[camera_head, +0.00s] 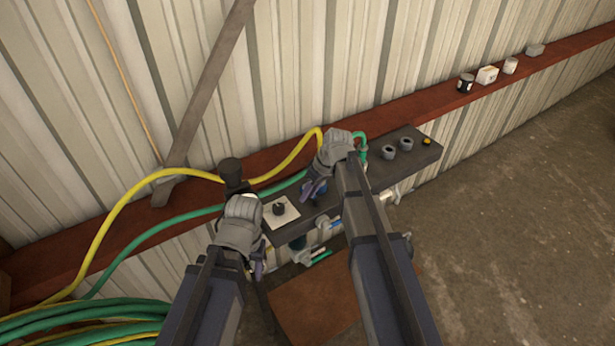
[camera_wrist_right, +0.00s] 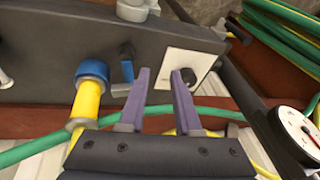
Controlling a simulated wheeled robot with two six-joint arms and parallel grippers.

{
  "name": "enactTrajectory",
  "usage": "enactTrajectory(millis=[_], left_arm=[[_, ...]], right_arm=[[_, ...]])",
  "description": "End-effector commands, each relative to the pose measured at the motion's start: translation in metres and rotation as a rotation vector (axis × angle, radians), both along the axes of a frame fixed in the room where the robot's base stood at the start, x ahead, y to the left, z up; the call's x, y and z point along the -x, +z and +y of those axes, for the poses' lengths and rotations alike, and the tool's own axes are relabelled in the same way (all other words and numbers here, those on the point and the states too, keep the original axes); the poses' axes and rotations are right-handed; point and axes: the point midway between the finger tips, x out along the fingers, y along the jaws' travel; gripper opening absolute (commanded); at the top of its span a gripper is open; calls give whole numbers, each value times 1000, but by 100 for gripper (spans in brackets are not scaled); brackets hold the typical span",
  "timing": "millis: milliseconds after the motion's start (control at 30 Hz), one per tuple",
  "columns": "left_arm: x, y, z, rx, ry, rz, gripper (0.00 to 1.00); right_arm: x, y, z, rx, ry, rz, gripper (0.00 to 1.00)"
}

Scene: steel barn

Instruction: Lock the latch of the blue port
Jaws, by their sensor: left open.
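The blue port (camera_wrist_right: 92,72) shows in the right wrist view as a blue collar on the dark panel (camera_wrist_right: 50,45), with a yellow hose end (camera_wrist_right: 86,103) in it. A small blue lever (camera_wrist_right: 127,71), apparently the latch, stands beside the collar; I cannot tell whether it is locked. My right gripper (camera_wrist_right: 164,78) is open and empty, its purple fingers between the lever and a black knob (camera_wrist_right: 190,66) in the picture. In the head view the right gripper (camera_head: 314,190) mostly hides the port area. My left gripper (camera_head: 258,268) is open at the panel's left end.
The knob sits on a white plate (camera_head: 290,213). A gauge (camera_wrist_right: 299,130) shows at the wrist view's right. Grey rings (camera_head: 389,152) and a yellow button (camera_head: 427,141) are on the panel's right. Green and yellow hoses (camera_head: 85,318) lie coiled at lower left. Floor at right is clear.

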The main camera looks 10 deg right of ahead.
Motion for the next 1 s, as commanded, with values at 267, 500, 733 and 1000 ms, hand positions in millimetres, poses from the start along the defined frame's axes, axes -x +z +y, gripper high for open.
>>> enactTrajectory(millis=[267, 500, 733, 1000], left_arm=[[0, 26, 0, 0, 0, 0, 50], [0, 24, 0, 0, 0, 0, 50], [0, 9, 0, 0, 0, 0, 50], [0, -23, 0, 0, 1, 0, 50]], right_arm=[[-46, 34, -39, -62, 25, -86, 32], [-47, 32, -39, -64, 27, -91, 32], [-49, 17, -34, -64, 27, -90, 32], [-57, -15, -22, -64, 28, -90, 32]])
